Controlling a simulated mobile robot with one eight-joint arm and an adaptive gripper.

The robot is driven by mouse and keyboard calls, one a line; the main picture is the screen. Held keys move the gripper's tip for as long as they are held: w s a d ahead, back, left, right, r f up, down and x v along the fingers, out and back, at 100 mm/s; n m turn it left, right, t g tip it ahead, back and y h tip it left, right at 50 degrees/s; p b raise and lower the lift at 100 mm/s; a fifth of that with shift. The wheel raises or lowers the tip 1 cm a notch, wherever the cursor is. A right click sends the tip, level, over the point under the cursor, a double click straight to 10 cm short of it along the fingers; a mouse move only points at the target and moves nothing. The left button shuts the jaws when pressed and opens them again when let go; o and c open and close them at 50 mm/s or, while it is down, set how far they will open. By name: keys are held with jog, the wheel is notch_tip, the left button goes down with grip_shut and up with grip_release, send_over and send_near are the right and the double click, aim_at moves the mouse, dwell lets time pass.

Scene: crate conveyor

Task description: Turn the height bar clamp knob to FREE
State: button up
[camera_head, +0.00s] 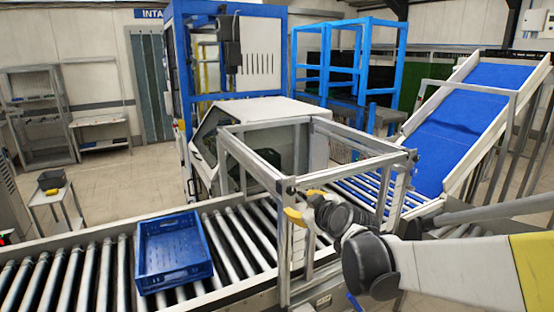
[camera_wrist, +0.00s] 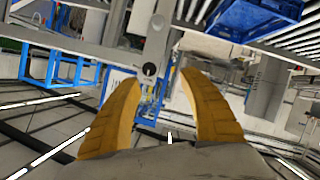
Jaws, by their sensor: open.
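In the wrist view, a small black round knob (camera_wrist: 150,70) sits on a light plate, seen between my fingertips. It looks a little beyond them, with no clear contact. Its marking and setting are too small to read. My gripper (camera_wrist: 160,76) has its two yellow fingers spread apart, with nothing between them. In the head view, my gripper (camera_head: 302,203) is at the front of the grey metal frame (camera_head: 285,245) over the conveyor, by its near post. The knob cannot be made out there; my gripper and the frame may hide it.
A blue crate (camera_head: 141,262) stands on the roller conveyor (camera_head: 60,286), left of the frame. A white-topped machine (camera_head: 270,108) stands behind the frame. A blue inclined belt (camera_head: 470,105) rises at the right. A small side table (camera_head: 45,197) stands far left, with open floor around it.

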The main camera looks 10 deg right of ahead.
aim_at(292, 191)
jog(key=x, duration=0.4)
jog(key=d+r+x, duration=0.1)
jog(key=x, duration=0.2)
jog(key=w+r+x, duration=0.1)
jog(key=x, duration=0.3)
jog(key=shift+w+d+p, duration=0.25)
jog(key=shift+w+p, duration=0.1)
jog(key=shift+p, duration=0.05)
jog(key=shift+t, duration=0.3)
grip_shut()
